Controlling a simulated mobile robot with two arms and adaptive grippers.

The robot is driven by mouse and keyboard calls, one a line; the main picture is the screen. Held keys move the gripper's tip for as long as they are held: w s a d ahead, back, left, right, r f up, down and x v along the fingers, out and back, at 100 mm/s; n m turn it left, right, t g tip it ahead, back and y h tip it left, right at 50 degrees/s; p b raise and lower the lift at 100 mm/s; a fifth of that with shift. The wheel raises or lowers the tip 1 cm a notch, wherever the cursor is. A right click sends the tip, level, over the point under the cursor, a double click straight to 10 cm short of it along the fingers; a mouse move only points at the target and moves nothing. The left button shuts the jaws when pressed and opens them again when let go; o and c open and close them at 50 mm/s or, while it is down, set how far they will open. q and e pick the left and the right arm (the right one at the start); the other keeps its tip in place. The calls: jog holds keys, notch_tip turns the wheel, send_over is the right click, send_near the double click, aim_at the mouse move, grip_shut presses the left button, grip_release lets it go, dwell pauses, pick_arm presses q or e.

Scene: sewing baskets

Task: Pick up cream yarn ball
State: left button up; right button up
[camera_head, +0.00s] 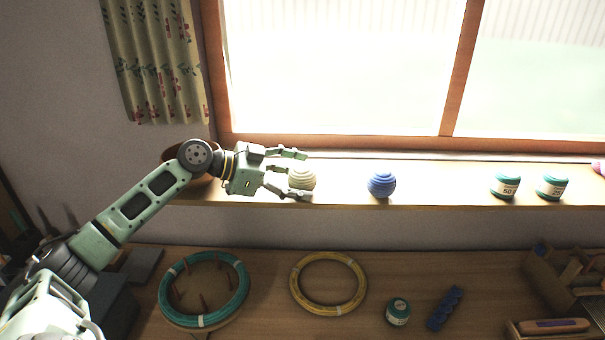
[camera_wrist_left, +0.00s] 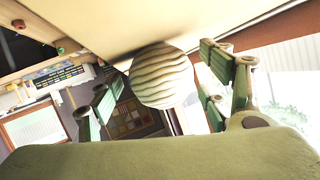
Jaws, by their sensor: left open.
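The cream yarn ball (camera_head: 302,178) is a ridged, pale ball on the wooden window sill (camera_head: 440,194). My left gripper (camera_head: 298,174) reaches in from the left and is open, with one finger on the far side of the ball and one on the near side. In the left wrist view the cream yarn ball (camera_wrist_left: 162,76) sits between the spread fingers of the left gripper (camera_wrist_left: 165,85). I cannot tell whether either finger touches it. My right gripper is not in view.
A blue yarn ball (camera_head: 381,184) stands on the sill to the right. Two teal jars (camera_head: 505,184) (camera_head: 551,185) are farther right. A brown pot (camera_head: 177,152) is partly behind my left arm. Below, the table holds a teal ring (camera_head: 244,283), yellow ring (camera_head: 328,255) and another jar (camera_head: 398,312).

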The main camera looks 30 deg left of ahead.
pick_arm(q)
jog(key=shift+f, duration=0.1)
jog(key=shift+c, duration=0.3)
jog(key=c, duration=1.1)
